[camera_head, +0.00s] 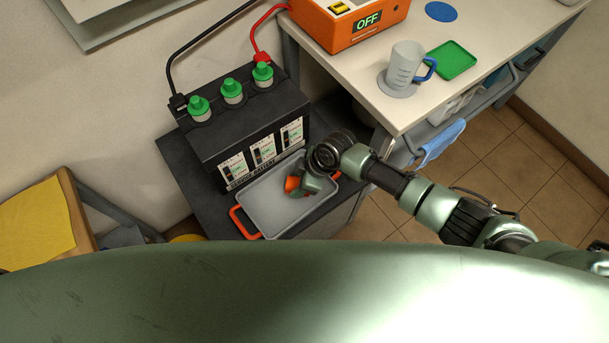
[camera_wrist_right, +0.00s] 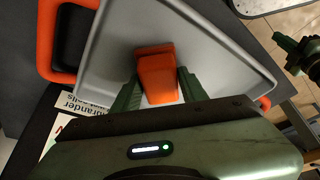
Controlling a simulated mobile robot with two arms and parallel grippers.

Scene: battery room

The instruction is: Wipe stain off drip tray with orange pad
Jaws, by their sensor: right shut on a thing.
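The grey drip tray (camera_head: 262,213) with orange handles lies on the dark stand in front of the battery. In the right wrist view the tray (camera_wrist_right: 215,60) fills much of the picture. The orange pad (camera_wrist_right: 157,78) is between the fingers of my right gripper (camera_wrist_right: 158,92), over the tray floor. In the head view the pad (camera_head: 292,185) shows partly beneath my right gripper (camera_head: 300,188). I cannot tell whether the pad touches the tray. No stain is clearly visible; my gripper and the pad hide part of the floor. My left gripper is not in view.
The black battery (camera_head: 245,135) with green caps stands directly behind the tray. A white bench (camera_head: 480,60) to the right carries an orange charger (camera_head: 345,20), a clear jug (camera_head: 405,65) and a green dish (camera_head: 452,60). A yellow cloth (camera_head: 35,225) lies at left.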

